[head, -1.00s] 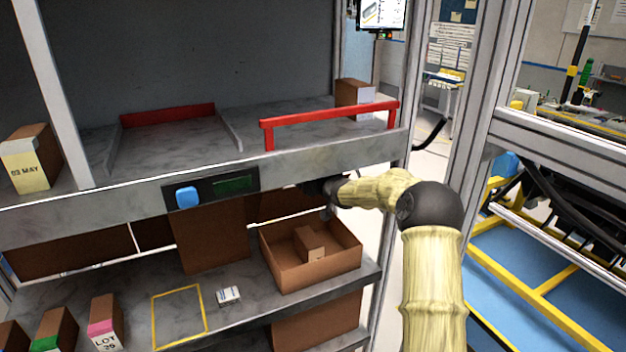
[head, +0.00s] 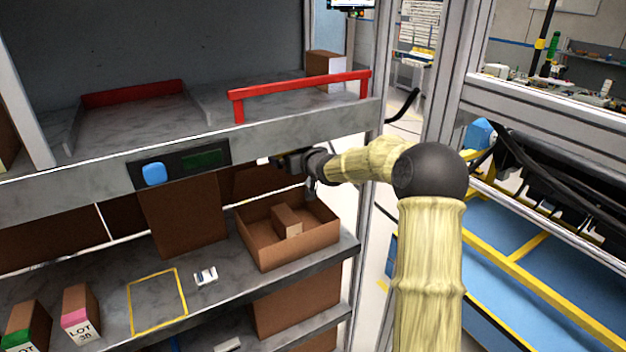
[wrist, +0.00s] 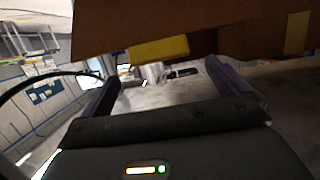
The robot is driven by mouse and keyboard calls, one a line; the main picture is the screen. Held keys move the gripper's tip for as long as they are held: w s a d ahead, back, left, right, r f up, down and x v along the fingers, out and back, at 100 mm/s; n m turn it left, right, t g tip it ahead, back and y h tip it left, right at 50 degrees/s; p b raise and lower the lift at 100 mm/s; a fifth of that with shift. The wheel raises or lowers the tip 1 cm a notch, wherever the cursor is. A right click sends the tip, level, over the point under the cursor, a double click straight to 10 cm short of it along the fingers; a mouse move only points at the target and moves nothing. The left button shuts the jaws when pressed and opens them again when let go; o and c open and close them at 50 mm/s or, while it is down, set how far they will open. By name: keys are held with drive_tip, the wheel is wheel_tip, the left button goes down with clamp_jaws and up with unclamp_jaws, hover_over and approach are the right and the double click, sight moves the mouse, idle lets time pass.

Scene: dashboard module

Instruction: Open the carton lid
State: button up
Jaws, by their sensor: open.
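An open-topped brown carton (head: 322,240) stands at the right end of the lower shelf, with a small brown box (head: 286,220) inside it. A brown panel (head: 245,183) shows behind the carton; I cannot tell whether it is the lid. My gripper (head: 268,160) is just below the upper shelf's front edge, above the carton's back side, its fingertips partly hidden. In the wrist view my gripper (wrist: 164,72) is open and empty. A brown cardboard surface (wrist: 180,22) crosses the top of that view, with a yellow piece (wrist: 160,50) between and beyond the fingers.
The upper shelf's edge with a blue button (head: 153,173) runs close above my gripper. A red bar (head: 300,88) stands on that shelf. A tall brown panel (head: 183,225) is left of the carton. A small white box (head: 205,276) lies by an empty yellow outline (head: 157,300).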

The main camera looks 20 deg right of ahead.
drive_tip(key=s+d+b, duration=0.2)
drive_tip(key=s+b, duration=0.1)
drive_tip(key=s, duration=0.8)
drive_tip(key=shift+s+d, duration=0.2)
drive_tip(key=shift+d, duration=0.1)
